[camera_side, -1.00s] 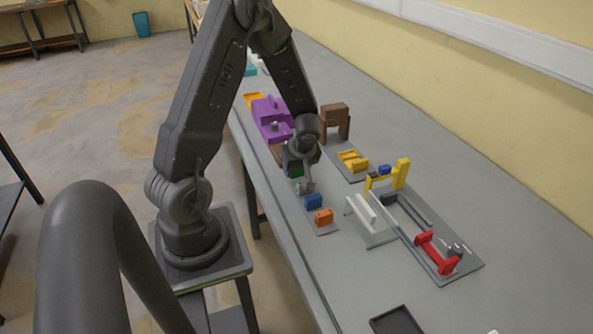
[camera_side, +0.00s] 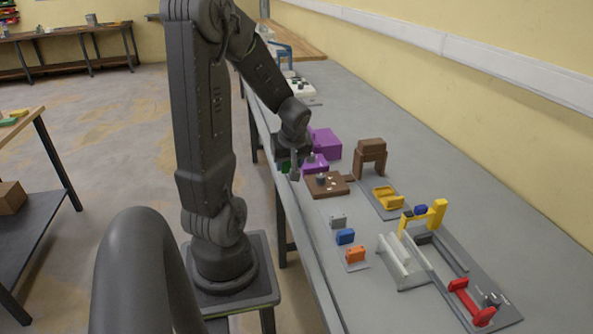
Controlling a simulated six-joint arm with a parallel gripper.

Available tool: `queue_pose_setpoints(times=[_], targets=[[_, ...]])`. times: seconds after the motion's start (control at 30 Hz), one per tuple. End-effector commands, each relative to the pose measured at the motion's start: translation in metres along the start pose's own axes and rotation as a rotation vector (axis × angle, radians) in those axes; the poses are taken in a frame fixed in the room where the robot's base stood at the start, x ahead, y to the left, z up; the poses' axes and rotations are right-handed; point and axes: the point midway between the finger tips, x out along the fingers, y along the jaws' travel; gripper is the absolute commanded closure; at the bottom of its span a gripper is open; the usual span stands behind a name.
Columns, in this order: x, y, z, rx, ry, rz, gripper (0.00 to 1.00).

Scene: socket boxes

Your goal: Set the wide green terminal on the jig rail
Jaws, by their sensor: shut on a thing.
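My gripper (camera_side: 298,167) hangs at the far left end of the row of parts, in front of the purple fixture. It is shut on a small green piece, the green terminal (camera_side: 285,167), mostly hidden behind the gripper. Its width and exact seating in the jaws cannot be told. A jig (camera_side: 494,318) lies at the right on a grey plate, with a yellow post, a dark rail bar (camera_side: 450,252) and a red clamp piece. A white rail-like stand (camera_side: 402,268) is beside it. I cannot tell for certain which of these is the jig rail.
Grey (camera_side: 338,220), blue (camera_side: 345,236) and orange (camera_side: 355,254) blocks line up near the table's front edge. The table beyond the jig is clear.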

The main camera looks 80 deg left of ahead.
Motion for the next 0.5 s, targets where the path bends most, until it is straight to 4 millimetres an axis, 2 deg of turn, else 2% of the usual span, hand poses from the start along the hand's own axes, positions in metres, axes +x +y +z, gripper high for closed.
queue_pose_setpoints(times=[0.17, 0.23, 0.5], targets=[[-0.038, 0.000, -0.016, -0.003, 0.006, 0.007, 0.77], [-0.034, 0.011, -0.011, 0.085, -0.002, 0.036, 0.77], [-0.039, 0.051, 0.001, 0.395, -0.002, 0.167, 0.77]])
